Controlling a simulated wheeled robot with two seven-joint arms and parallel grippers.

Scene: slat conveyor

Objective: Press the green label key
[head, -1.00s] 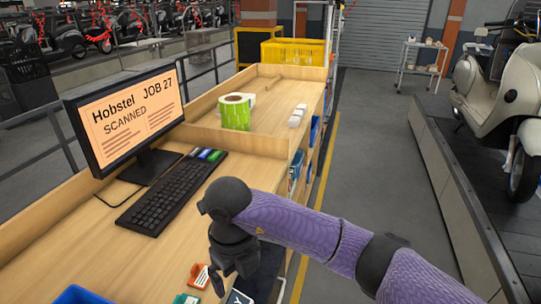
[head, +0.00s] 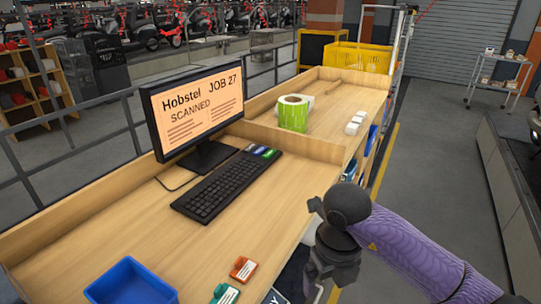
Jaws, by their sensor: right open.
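A black keyboard (head: 226,186) lies on the wooden bench in front of the monitor. A short row of coloured keys (head: 261,151) sits at its far right end, with green and blue among them; they are too small to read. The monitor (head: 196,104) shows "Hobstel JOB 27 SCANNED". My right gripper (head: 322,287) is open and points down at the bench's right edge, to the right of the keyboard and well apart from it. Its fingertips are near the bottom of the picture and hard to make out. My left gripper is out of view.
A roll of green labels (head: 293,115) stands on the bench's back section (head: 335,108), behind a low wooden divider. A blue bin (head: 131,283), an orange card (head: 244,269) and a green card (head: 225,294) lie at the front.

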